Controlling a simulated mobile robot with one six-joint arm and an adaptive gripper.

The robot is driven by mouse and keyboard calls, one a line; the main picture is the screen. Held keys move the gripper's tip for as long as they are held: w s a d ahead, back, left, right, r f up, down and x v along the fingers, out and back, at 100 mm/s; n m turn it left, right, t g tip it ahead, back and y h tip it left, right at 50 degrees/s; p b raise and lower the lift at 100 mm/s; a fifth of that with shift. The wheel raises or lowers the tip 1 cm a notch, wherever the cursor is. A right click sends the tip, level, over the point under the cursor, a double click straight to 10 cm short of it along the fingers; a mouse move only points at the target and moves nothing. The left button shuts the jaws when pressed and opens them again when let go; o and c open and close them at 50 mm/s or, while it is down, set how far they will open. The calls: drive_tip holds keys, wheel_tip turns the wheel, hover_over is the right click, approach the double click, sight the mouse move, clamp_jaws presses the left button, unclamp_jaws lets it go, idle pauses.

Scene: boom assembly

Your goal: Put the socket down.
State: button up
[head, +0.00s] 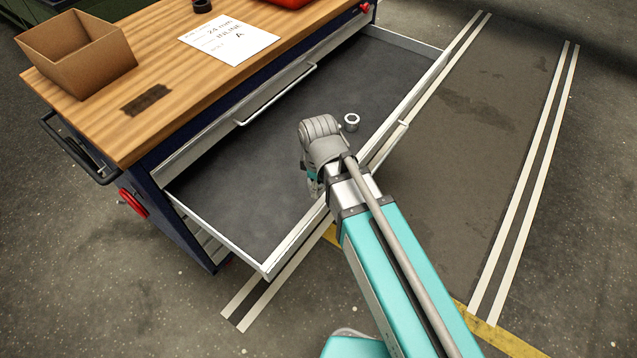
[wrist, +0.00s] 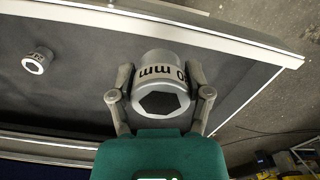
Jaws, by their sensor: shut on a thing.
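In the wrist view my gripper (wrist: 161,76) is shut on a silver socket (wrist: 163,62), one finger on each side. The socket has a dark hexagonal opening and black print, upside down, of which "0 mm" shows. The dark drawer floor (head: 245,170) lies behind it; I cannot tell whether the socket touches it.
The drawer's pale front wall (head: 225,237) is close to my arm. The wooden bench top (head: 200,70) carries an open cardboard box (head: 75,52), a paper sheet reading "24 mm INLINE A" (head: 228,40) and a dark round part (head: 202,5). Much of the drawer floor is clear.

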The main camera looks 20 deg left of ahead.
drive_tip(key=shift+r+p, duration=0.85)
drive_tip(key=shift+w, duration=0.1)
